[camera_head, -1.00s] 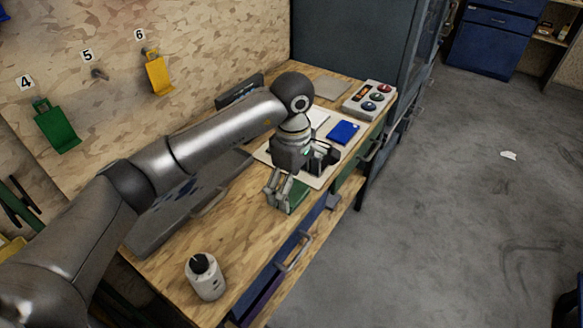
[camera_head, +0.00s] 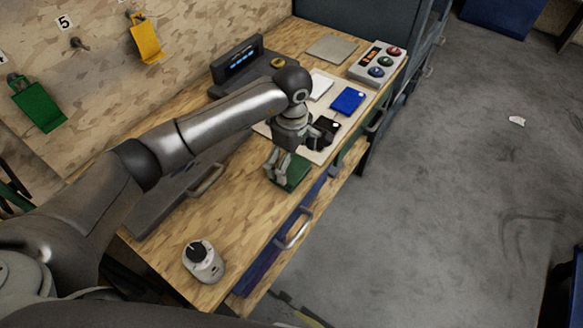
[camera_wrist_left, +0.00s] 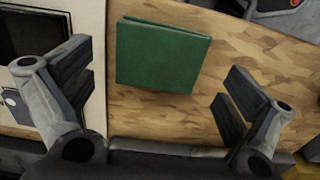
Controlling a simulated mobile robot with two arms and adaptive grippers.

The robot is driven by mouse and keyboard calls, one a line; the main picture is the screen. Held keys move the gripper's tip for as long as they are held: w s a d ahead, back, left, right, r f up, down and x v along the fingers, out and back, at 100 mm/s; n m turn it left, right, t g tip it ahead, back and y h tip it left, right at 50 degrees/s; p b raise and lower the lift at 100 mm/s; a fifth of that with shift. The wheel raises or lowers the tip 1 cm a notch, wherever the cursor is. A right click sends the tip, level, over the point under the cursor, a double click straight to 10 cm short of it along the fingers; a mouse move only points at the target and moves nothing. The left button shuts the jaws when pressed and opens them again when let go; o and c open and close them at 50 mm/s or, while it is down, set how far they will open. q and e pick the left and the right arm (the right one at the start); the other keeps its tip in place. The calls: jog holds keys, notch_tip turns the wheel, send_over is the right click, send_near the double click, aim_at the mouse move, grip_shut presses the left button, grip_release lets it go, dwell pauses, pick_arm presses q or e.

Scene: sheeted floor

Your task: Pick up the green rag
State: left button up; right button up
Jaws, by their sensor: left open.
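The green rag (camera_head: 297,171) lies folded flat on the wooden workbench, near its front edge, in the head view. In the left wrist view the rag (camera_wrist_left: 160,57) shows whole, a square between and beyond my two spread fingers. My left gripper (camera_head: 277,170) is at the rag's left side in the head view, pointing down and partly covering it. In the wrist view my left gripper (camera_wrist_left: 157,92) is open, with nothing between its fingers. My right gripper is not in view.
A pale board (camera_head: 314,155) with a blue folded cloth (camera_head: 348,100) lies behind the rag. A button box (camera_head: 377,63) stands at the back right. A grey and black device (camera_head: 202,262) stands at the front. Open floor lies to the right.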

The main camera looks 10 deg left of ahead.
aim_at(291, 171)
pick_arm(q)
notch_tip(291, 171, down, 2)
jog(key=shift+a+f, duration=0.1)
jog(key=shift+f, duration=0.3)
jog(key=shift+c, duration=0.3)
jog(key=c, duration=0.8)
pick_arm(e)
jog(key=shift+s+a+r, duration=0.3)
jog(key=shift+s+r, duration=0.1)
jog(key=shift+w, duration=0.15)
